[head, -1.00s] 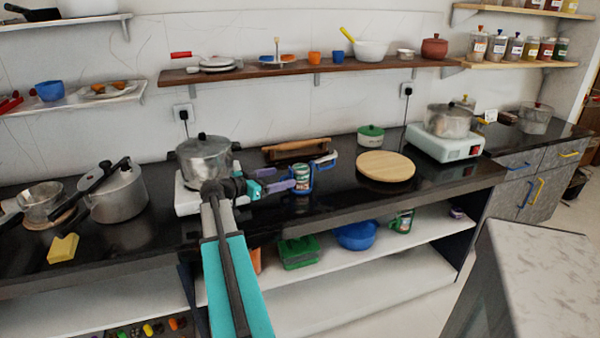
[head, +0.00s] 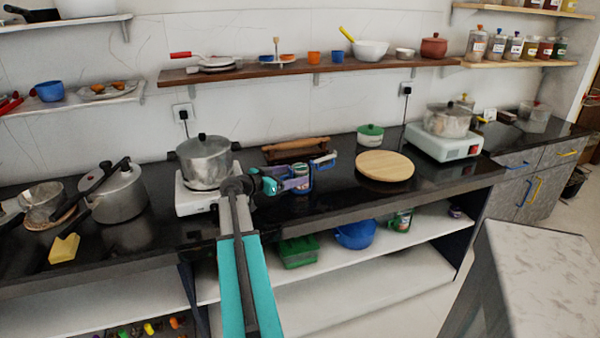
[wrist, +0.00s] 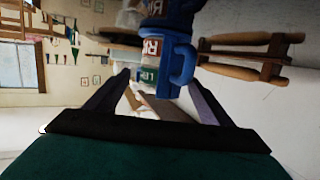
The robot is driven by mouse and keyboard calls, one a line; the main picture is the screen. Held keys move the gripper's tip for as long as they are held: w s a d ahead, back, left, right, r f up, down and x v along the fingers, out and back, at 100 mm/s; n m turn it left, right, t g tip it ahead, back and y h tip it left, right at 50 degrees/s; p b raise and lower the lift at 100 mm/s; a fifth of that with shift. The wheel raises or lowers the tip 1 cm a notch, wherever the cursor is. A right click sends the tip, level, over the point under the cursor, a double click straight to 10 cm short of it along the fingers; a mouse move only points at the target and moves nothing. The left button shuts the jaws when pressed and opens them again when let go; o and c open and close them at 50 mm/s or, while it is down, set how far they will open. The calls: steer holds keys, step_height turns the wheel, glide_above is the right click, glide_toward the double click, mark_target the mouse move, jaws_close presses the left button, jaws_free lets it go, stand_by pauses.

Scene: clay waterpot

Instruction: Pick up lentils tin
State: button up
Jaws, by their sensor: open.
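A blue tin (head: 304,172) with a side handle and a pale picture label stands on the black counter, right of the pot on the white stove. In the wrist view the blue tin (wrist: 181,62) shows large and turned, with its handle facing me; its label lettering is only partly readable. My gripper (head: 289,183) is at counter height, close to the tin's left side, and partly hides it in the head view. In the wrist view my gripper (wrist: 159,84) is open, with the tin between and just beyond the fingertips. Whether a finger touches it cannot be told.
A steel pot (head: 204,162) on a stove stands left of my gripper. A wooden rolling-pin rack (head: 296,149) lies behind the tin, and a blue-handled item (head: 323,162) beside it. A round wooden board (head: 385,165) lies to the right. The counter's front strip is clear.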

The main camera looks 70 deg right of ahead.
mark_target(300, 172)
steer(key=shift+p+x, duration=0.55)
steer(key=shift+x, duration=1.8)
steer(key=shift+f, duration=0.1)
steer(key=shift+a, duration=0.1)
steer(key=c, duration=1.4)
steer(key=shift+o, duration=0.2)
steer(key=shift+r+b, duration=0.65)
steer(key=shift+r, duration=4.4)
